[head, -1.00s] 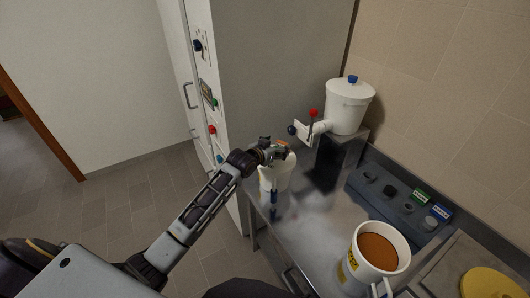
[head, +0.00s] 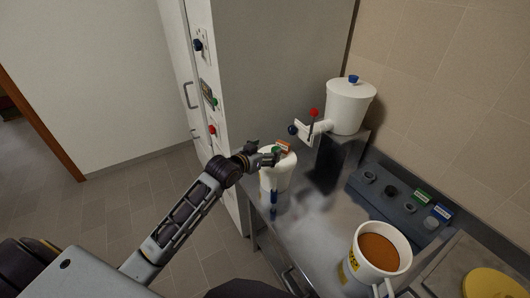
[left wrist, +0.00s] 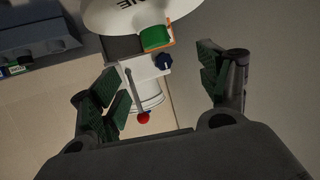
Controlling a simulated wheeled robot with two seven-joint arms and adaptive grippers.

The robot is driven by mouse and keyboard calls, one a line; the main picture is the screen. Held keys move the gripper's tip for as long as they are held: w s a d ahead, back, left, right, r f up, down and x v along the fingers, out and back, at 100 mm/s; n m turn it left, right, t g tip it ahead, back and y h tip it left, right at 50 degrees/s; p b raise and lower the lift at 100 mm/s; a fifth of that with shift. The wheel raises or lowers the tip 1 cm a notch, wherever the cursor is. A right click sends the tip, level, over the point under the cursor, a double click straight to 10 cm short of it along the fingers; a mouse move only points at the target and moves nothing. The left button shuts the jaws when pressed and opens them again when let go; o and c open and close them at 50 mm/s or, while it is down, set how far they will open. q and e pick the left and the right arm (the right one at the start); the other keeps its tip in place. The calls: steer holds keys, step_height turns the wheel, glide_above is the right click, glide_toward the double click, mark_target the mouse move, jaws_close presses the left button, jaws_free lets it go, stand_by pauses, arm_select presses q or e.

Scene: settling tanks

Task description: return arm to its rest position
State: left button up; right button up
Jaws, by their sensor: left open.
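My left arm comes in from the left in the head view. Its gripper (head: 265,153) is beside the upper left of a white container (head: 276,178), partly in front of it in the picture. In the left wrist view the gripper (left wrist: 160,72) has its dark green-padded fingers wide apart, with nothing held between them. A white rounded body with upside-down dark lettering (left wrist: 135,12) lies beyond the fingertips, with an orange and green part at its edge. My right gripper is not in view.
A white lidded tank (head: 348,106) with a red-knobbed lever stands on a metal block. A mug of brown liquid (head: 378,252) is at the front right of the steel counter (head: 318,232). A tall grey cabinet (head: 270,65) stands behind. Open floor lies left.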

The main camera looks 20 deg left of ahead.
arm_select(q)
steer(key=shift+s, duration=0.1)
stand_by(0.7)
steer(key=s+d+f+g+y, duration=0.1)
steer(key=s+f+g, duration=0.3)
steer(key=s, duration=0.6)
steer(key=s+f+g+y, duration=0.1)
steer(key=s+f+g, duration=0.2)
steer(key=s+f, duration=0.5)
steer(key=s+d+f+g+y, duration=0.1)
steer(key=s+f+g, duration=0.2)
steer(key=s, duration=0.9)
steer(key=s+f+g, duration=0.1)
steer(key=s+f, duration=0.2)
steer(key=f, duration=3.1)
steer(key=s+a+f, duration=0.2)
steer(key=s+f, duration=0.7)
steer(key=s, duration=0.2)
steer(key=s+a+f+g, duration=0.1)
steer(key=s+a+f, duration=0.1)
steer(key=s+f, duration=0.8)
steer(key=shift+s+a+g, duration=0.3)
steer(key=shift+s, duration=0.25)
